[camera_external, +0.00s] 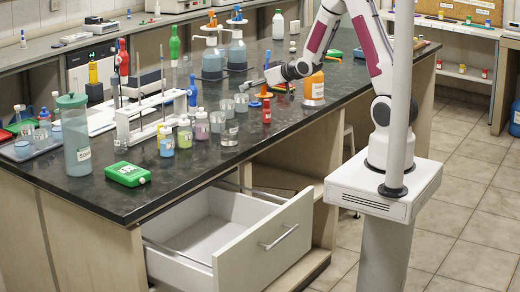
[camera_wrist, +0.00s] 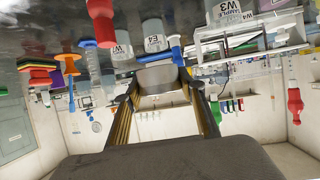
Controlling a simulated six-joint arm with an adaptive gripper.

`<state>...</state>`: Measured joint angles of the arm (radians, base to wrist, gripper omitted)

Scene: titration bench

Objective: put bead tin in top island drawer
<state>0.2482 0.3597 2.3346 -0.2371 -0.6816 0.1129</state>
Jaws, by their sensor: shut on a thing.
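My gripper (camera_external: 266,80) is above the far part of the dark island worktop, reaching left from my arm. In the wrist view my gripper (camera_wrist: 162,88) has its two fingers closed on a grey, metal-looking piece, apparently the bead tin (camera_wrist: 160,76). In the external view the tin is too small to make out clearly at the fingertips. The top island drawer (camera_external: 265,243) is pulled open at the front of the island, below the worktop. Its white inside (camera_external: 207,238) looks empty where it shows. The gripper is well above and behind the drawer.
Near my gripper are a red bottle (camera_external: 267,110), an orange-and-white container (camera_external: 314,88) and several beakers. A titration stand (camera_external: 150,128), a green box (camera_external: 127,174) and a tall jug (camera_external: 75,140) stand farther left.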

